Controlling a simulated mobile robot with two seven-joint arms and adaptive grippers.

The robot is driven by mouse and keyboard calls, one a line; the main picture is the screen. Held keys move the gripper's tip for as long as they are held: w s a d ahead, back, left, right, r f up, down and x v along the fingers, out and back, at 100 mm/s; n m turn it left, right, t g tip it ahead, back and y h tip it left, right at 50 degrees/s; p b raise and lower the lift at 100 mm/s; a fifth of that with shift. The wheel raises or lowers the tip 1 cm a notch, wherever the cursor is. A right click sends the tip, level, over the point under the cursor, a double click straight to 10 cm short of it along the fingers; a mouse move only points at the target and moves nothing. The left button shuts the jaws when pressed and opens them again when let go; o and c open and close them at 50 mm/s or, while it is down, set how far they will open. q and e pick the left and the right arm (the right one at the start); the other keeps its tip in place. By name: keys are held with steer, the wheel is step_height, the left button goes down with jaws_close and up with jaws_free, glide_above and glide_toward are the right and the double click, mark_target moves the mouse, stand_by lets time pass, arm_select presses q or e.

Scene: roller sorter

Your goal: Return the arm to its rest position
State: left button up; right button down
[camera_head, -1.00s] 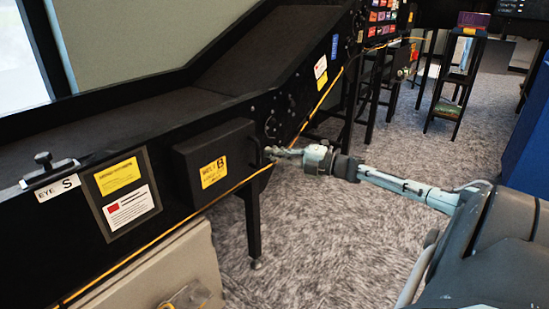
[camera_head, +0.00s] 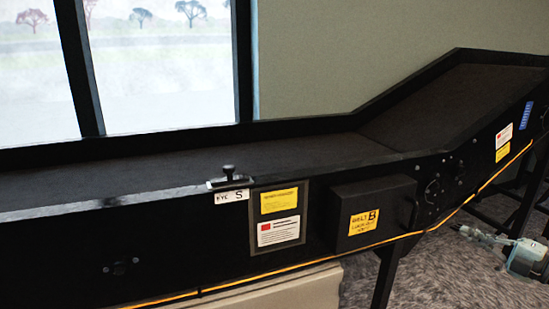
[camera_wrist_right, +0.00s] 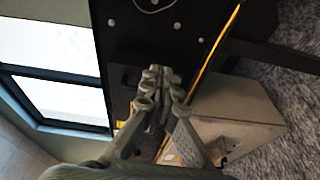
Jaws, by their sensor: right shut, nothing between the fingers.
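My right gripper (camera_head: 466,231) shows at the lower right of the head view, with part of my pale blue and grey right arm behind it at the frame edge. It is apart from the black "BELT B" box (camera_head: 375,212), to the right of it. In the right wrist view the gripper's fingers (camera_wrist_right: 160,75) are together and hold nothing. My left gripper is not in view, and most of the right arm is cut off by the frame.
A long black conveyor (camera_head: 190,165) with a raised right section crosses the head view. A yellow cable (camera_head: 470,196) runs along its side. A beige cabinet (camera_head: 300,290) stands below it, also in the wrist view (camera_wrist_right: 235,110). Grey carpet (camera_head: 445,275) lies at the lower right.

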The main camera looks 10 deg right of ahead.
steer(key=s+a+f+m+g+h+p, duration=0.1)
steer(key=a+f+m+g+h+p, duration=0.1)
steer(key=a+f+m+h, duration=0.5)
steer(key=s+a+f+m+g+h+p, duration=0.15)
steer(key=a+f+m, duration=0.35)
steer(key=a+f, duration=0.6)
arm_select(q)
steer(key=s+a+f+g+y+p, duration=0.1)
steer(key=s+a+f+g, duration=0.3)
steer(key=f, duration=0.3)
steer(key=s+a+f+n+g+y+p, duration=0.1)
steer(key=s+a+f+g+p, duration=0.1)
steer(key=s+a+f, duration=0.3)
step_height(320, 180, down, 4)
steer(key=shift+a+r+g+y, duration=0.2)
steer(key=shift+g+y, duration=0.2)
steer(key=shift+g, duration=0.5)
arm_select(e)
steer(key=s+a+f+m+g, duration=0.2)
steer(key=s+a+m+g, duration=0.2)
steer(key=s+a, duration=0.5)
steer(key=s+a+f+m+g+y, duration=0.1)
steer(key=s+a+m+g, duration=0.3)
steer(key=s+a, duration=0.5)
steer(key=shift+s+a+f+g, duration=0.15)
steer(key=shift+s+f+g, duration=0.7)
steer(key=shift+g, duration=0.3)
